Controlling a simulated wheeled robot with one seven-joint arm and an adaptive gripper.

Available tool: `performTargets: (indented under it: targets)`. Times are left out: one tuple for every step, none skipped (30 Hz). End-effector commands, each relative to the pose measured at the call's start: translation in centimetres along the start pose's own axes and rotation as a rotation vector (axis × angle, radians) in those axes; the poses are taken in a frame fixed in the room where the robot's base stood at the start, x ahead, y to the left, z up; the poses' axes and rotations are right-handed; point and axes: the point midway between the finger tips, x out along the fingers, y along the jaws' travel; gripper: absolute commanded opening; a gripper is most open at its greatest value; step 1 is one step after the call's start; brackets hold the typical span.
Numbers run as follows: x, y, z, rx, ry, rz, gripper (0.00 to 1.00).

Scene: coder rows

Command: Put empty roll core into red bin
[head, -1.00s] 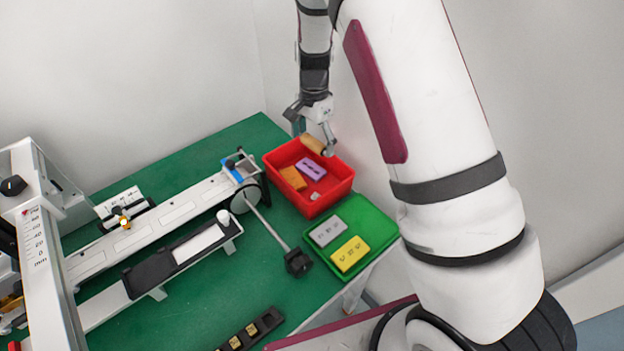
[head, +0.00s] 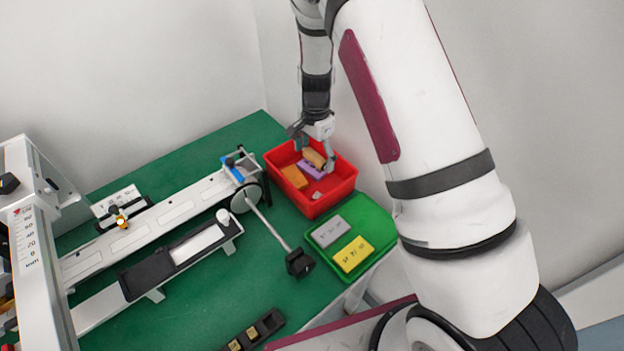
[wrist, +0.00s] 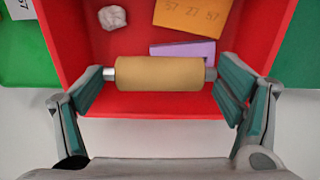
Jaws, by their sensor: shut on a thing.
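The empty roll core (wrist: 160,73) is a tan cardboard tube with grey ends. My gripper (wrist: 160,80) is shut on it, one finger at each end, in the wrist view. The core also shows in the head view (head: 314,158), inside the outline of the red bin (head: 312,206). In the wrist view the red bin (wrist: 75,45) lies under and around the core. Whether the core touches the bin floor or the things in it cannot be told.
The bin holds an orange block (head: 294,177), a purple block (head: 310,170) and a crumpled white piece (head: 316,195). A green tray (head: 378,240) with grey and yellow blocks stands in front. A long white machine (head: 150,228) is at left. Walls rise close behind.

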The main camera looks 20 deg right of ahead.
Motion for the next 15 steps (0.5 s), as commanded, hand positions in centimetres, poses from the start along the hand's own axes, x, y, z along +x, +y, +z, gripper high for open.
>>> performTargets:
  targets:
    - [-0.02, 0.01, 0.00, 0.000, 0.000, 0.000, 0.59]
    - [-0.02, 0.01, 0.00, 0.000, 0.000, 0.000, 0.59]
    - [-0.02, 0.01, 0.00, 0.000, 0.000, 0.000, 0.88]
    - [-0.02, 0.01, 0.00, 0.000, 0.000, 0.000, 0.95]
    - [-0.02, 0.00, 0.00, 0.000, 0.000, 0.000, 1.00]
    - [-0.02, 0.00, 0.00, 0.000, 0.000, 0.000, 1.00]
    - [-0.02, 0.00, 0.00, 0.000, 0.000, 0.000, 1.00]
    - [-0.02, 0.00, 0.00, 0.000, 0.000, 0.000, 1.00]
    - [-0.03, 0.00, 0.00, 0.000, 0.000, 0.000, 1.00]
    - [-0.03, 0.00, 0.00, 0.000, 0.000, 0.000, 1.00]
    - [-0.03, 0.00, 0.00, 0.000, 0.000, 0.000, 1.00]
    - [-0.03, 0.00, 0.00, 0.000, 0.000, 0.000, 1.00]
    - [-0.03, 0.00, 0.00, 0.000, 0.000, 0.000, 1.00]
    - [-0.02, 0.01, 0.00, 0.000, 0.000, 0.000, 1.00]
    - [-0.06, 0.00, 0.00, 0.000, 0.000, 0.000, 1.00]
